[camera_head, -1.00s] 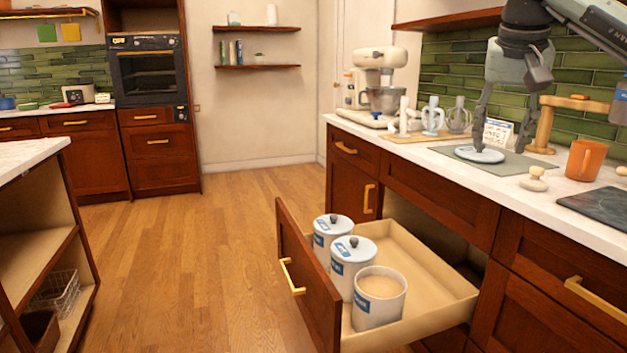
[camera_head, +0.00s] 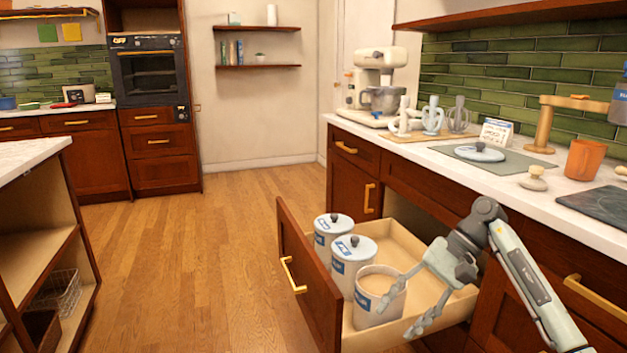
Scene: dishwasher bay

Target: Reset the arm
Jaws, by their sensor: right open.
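My right gripper (camera_head: 398,318) is open and empty. It hangs over the right part of the open drawer (camera_head: 458,303), its fingers spread and pointing down to the left. One finger overlaps the lidless canister (camera_head: 368,286) in the picture; I cannot tell whether they touch. The canister holds a light tan filling. Two white canisters with lids (camera_head: 352,262) (camera_head: 331,234) stand behind it in the drawer. A round pale lid with a dark knob (camera_head: 480,152) lies on the grey-green mat (camera_head: 515,163) on the counter. My left gripper is not in view.
The counter holds a stand mixer (camera_head: 380,85), a small sign (camera_head: 496,132), a wooden stand (camera_head: 545,125), an orange mug (camera_head: 585,159) and a dark slab (camera_head: 600,203). The drawer front (camera_head: 308,285) juts into the room. The wooden floor to the left is clear.

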